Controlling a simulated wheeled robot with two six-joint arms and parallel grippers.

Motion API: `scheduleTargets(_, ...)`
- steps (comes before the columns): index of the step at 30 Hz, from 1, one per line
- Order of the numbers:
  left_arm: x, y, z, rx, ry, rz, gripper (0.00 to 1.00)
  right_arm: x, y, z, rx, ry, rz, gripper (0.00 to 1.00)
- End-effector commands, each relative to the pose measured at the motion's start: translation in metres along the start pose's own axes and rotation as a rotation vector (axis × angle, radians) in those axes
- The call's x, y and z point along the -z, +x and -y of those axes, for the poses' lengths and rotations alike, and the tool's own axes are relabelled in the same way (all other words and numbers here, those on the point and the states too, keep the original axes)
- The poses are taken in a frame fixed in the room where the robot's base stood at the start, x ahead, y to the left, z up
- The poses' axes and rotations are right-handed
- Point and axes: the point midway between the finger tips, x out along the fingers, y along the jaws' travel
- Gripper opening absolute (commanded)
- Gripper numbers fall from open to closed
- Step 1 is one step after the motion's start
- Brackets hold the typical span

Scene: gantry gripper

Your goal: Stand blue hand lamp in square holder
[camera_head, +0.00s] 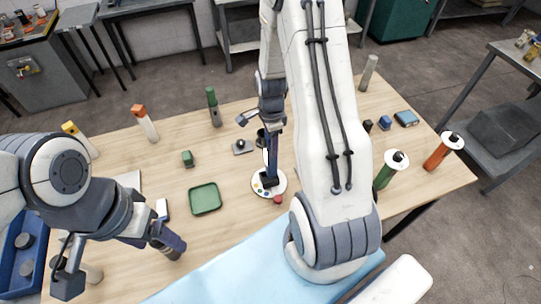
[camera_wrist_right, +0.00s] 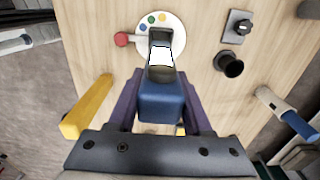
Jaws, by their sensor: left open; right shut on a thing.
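My right gripper (camera_wrist_right: 160,100) is shut on a blue block-like body with a grey head and a white face, which looks like the blue hand lamp (camera_wrist_right: 160,108). In the head view the right gripper (camera_head: 270,150) points down, with the dark blue lamp (camera_head: 268,180) over a white disc with coloured dots (camera_head: 257,190). I cannot tell whether lamp and disc touch. My left gripper (camera_head: 168,243) is open and empty near the front left of the table. I cannot clearly make out the square holder; a dark square plate with a round knob (camera_head: 242,147) lies behind the disc.
A green tray (camera_head: 205,198) and small green block (camera_head: 188,158) lie left of the disc. A black cup (camera_wrist_right: 229,64), a yellow bar (camera_wrist_right: 88,108) and a blue-and-white stick (camera_wrist_right: 298,124) show around my right gripper. Green (camera_head: 384,177) and orange (camera_head: 437,156) cylinders stand at the right.

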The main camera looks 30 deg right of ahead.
Motion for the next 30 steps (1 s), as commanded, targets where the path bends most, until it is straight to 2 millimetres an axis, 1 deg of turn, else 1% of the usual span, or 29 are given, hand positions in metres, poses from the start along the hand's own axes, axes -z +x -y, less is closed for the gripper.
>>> scheduleTargets(4,0.000,0.009,0.001,0.000,0.000,0.000,0.77,-0.001,0.011,0.001,0.000,0.001,0.000,0.00)
scheduleTargets(9,-0.002,0.031,0.002,0.000,-0.004,0.000,0.77,-0.001,0.036,0.001,-0.001,0.001,0.000,0.00)
scheduleTargets(11,-0.002,0.036,0.003,0.000,-0.005,0.000,0.77,-0.001,0.041,0.001,0.000,0.001,0.000,0.00)
scheduleTargets(19,-0.002,0.034,0.002,0.000,-0.006,0.000,0.77,-0.001,0.040,0.001,0.001,0.000,0.000,0.00)
scheduleTargets(24,-0.002,0.038,0.003,0.000,-0.006,0.000,0.77,-0.001,0.045,0.001,0.001,0.000,0.000,0.00)
scheduleTargets(25,-0.002,0.036,0.003,0.000,-0.006,0.000,0.77,-0.001,0.044,0.001,0.000,0.000,0.000,0.61)
scheduleTargets(26,-0.002,0.036,0.003,0.000,-0.006,0.000,0.77,-0.001,0.043,0.001,0.000,0.000,0.000,0.73)
scheduleTargets(27,-0.002,0.036,0.003,0.000,-0.006,0.000,0.77,-0.001,0.043,0.001,0.000,0.000,0.000,0.80)
scheduleTargets(30,-0.002,0.036,0.003,0.000,-0.006,0.000,0.77,-0.001,0.043,0.001,0.000,0.000,0.000,0.80)
